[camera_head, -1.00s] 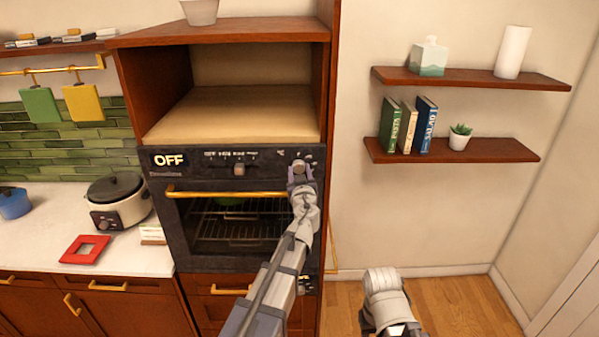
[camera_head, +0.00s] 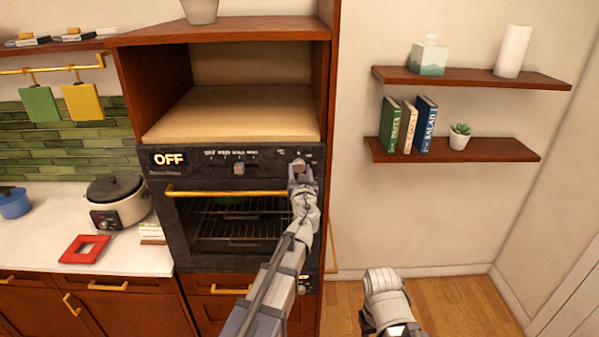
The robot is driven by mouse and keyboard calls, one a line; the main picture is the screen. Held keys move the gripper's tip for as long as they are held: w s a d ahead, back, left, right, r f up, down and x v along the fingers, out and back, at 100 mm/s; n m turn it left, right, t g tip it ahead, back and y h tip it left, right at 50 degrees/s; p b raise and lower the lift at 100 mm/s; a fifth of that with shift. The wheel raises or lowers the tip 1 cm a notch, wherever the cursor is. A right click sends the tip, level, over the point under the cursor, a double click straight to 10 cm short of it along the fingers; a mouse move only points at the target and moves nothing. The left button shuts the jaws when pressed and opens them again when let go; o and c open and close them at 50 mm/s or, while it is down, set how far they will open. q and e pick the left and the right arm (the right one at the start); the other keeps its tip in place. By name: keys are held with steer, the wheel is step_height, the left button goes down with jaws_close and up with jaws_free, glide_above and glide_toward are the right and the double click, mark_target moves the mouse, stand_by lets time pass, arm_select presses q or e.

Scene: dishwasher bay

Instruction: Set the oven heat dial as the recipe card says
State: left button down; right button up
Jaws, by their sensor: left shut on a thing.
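The black oven (camera_head: 160,200) stands in the wooden cabinet, and its display (camera_head: 169,159) reads OFF. The round heat dial (camera_head: 299,163) is at the right end of the oven panel, partly hidden by my gripper. My left gripper (camera_head: 300,173) reaches up to the panel from below and is shut on the dial. The dial's markings are too small to read. A small card (camera_head: 152,233), probably the recipe card, stands on the counter left of the oven; I cannot read its text.
A slider (camera_head: 239,169) sits mid-panel. The gold oven handle (camera_head: 220,194) runs below the panel, close to my left arm. Wall shelves (camera_head: 470,78) are at right, with open floor below.

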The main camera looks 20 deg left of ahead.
arm_select(q)
steer(key=m, duration=0.6)
steer(key=shift+f+m+b, duration=0.1)
steer(key=shift+m+b, duration=0.3)
steer(key=m, duration=0.6)
steer(key=shift+m+t+h, duration=0.4)
steer(key=shift+m, duration=0.3)
steer(key=shift+c, duration=1.5)
jaws_free()
steer(key=shift+s, duration=0.15)
steer(key=v, duration=0.7)
steer(key=shift+s+b, duration=0.3)
steer(key=shift+b, duration=0.15)
steer(key=shift+f, duration=0.1)
